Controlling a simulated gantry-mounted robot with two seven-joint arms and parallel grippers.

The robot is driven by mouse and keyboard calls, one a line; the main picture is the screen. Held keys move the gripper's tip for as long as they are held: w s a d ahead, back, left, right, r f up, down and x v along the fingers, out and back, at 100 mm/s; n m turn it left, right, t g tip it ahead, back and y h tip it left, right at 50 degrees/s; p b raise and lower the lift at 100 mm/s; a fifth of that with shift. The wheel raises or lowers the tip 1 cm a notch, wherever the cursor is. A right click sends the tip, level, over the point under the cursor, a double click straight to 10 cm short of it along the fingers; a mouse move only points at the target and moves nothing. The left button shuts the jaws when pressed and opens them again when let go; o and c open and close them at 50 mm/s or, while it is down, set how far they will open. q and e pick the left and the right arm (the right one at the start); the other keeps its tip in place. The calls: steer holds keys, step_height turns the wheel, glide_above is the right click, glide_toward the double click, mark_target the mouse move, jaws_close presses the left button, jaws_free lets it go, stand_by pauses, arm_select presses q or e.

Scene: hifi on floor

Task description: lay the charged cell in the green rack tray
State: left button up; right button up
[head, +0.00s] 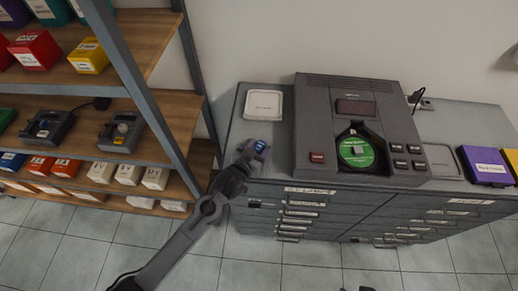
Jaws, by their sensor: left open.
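My left gripper (255,150) is open at the front left edge of the grey cabinet. A small blue patch (261,144) shows at its fingers; I cannot tell whether it is a cell or part of the gripper. No charged cell can be clearly made out. Two dark devices (47,129), the other farther right (121,131), sit on the middle shelf, left of my gripper. A green object (6,117) is cut off by the left edge on that shelf; I cannot tell whether it is the rack tray. Small dark tips at the bottom edge may be my right gripper.
A dark disc player (318,120) with a green disc (356,151) stands on the cabinet (262,173). A white square tray (263,104) lies to its left, a purple case (482,166) to its right. The shelf's grey post (150,100) stands between shelves and cabinet.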

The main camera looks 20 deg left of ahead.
arm_select(q)
steer(key=shift+s+a+f, duration=0.15)
steer(key=shift+a+f, duration=0.25)
steer(key=shift+f, duration=0.4)
steer(key=shift+r, duration=0.25)
steer(key=v, duration=0.5)
steer(key=r+v, duration=0.1)
steer(key=v, duration=0.5)
steer(key=shift+d+r+p, duration=0.15)
steer(key=shift+r+p, duration=0.05)
steer(key=shift+p, duration=0.15)
steer(key=s+a+f+g, duration=0.1)
steer(key=s+f+g, duration=0.1)
steer(key=s, duration=0.4)
steer(key=s+a+f+g+y, duration=0.1)
steer(key=s+f+g, duration=0.2)
steer(key=s, duration=0.4)
steer(key=shift+s+g+y, duration=0.2)
steer(key=shift+g+y, duration=0.1)
steer(key=shift+g, duration=0.5)
steer(key=o, duration=0.4)
steer(key=s+a+f+g, duration=0.1)
steer(key=s+a+g, duration=0.1)
steer(key=s, duration=0.7)
steer(key=shift+g+y, duration=0.3)
steer(key=shift+g, duration=0.6)
steer(key=shift+d, duration=0.1)
